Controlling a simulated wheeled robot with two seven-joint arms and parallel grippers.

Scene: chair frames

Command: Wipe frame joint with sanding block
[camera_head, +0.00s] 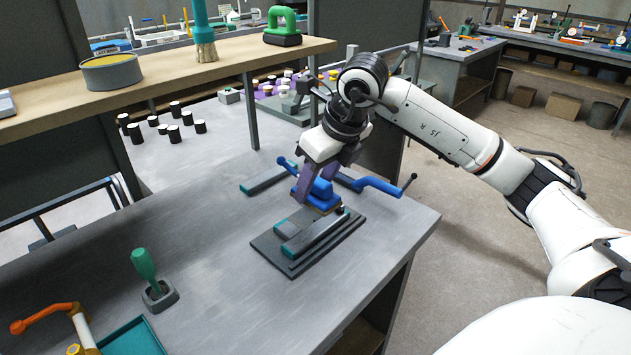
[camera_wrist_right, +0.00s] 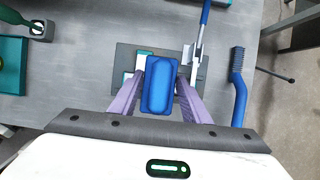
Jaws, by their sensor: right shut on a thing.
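My right gripper (camera_head: 316,192) is shut on the blue sanding block (camera_head: 322,189), which has a brownish underside. The wrist view shows the block (camera_wrist_right: 159,84) between the two purple fingers. The frame joint (camera_head: 316,236), grey bars with teal ends, lies on a dark stepped plate (camera_head: 275,256) near the bench's right side. The block is over the far part of this plate; I cannot tell whether it touches the joint. In the wrist view the block hides part of the joint (camera_wrist_right: 143,62). My left gripper is not in view.
A blue-handled brush (camera_head: 383,186) lies right of the block, and a grey bar (camera_head: 268,178) lies behind. A green-handled tool (camera_head: 145,265) stands in a holder at the front left, near a teal tray (camera_head: 132,338). A wooden shelf (camera_head: 160,88) crosses above the bench's back.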

